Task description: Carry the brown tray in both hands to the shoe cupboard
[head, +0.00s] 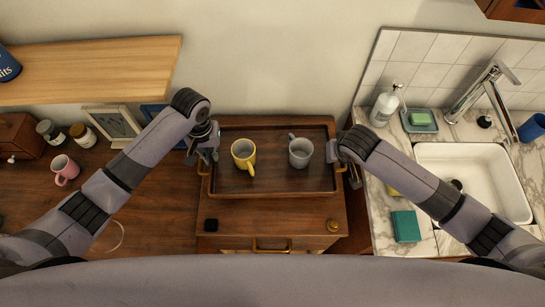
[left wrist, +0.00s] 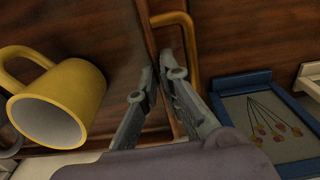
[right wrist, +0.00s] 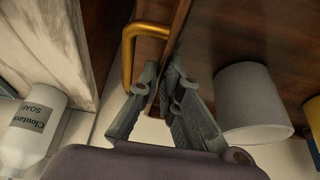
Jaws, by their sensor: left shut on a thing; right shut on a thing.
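The brown tray (head: 272,183) is level in the middle of the head view, over a small wooden cabinet (head: 275,218). I cannot tell whether it touches the cabinet top. A yellow mug (head: 243,152) and a grey mug (head: 300,152) stand upright on it. My left gripper (head: 208,158) is shut on the tray's left wall; in the left wrist view its fingers (left wrist: 155,88) pinch the wall beside a brass handle (left wrist: 180,40). My right gripper (head: 343,157) is shut on the right wall, its fingers (right wrist: 165,88) beside the other brass handle (right wrist: 135,50).
At left are a wooden counter with a pink mug (head: 65,169), jars and picture frames, and a shelf (head: 95,72) above. At right is a marble counter with a sink (head: 475,178), soap bottle (head: 384,106) and teal box (head: 405,226). A black item (head: 211,225) lies on the cabinet's front.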

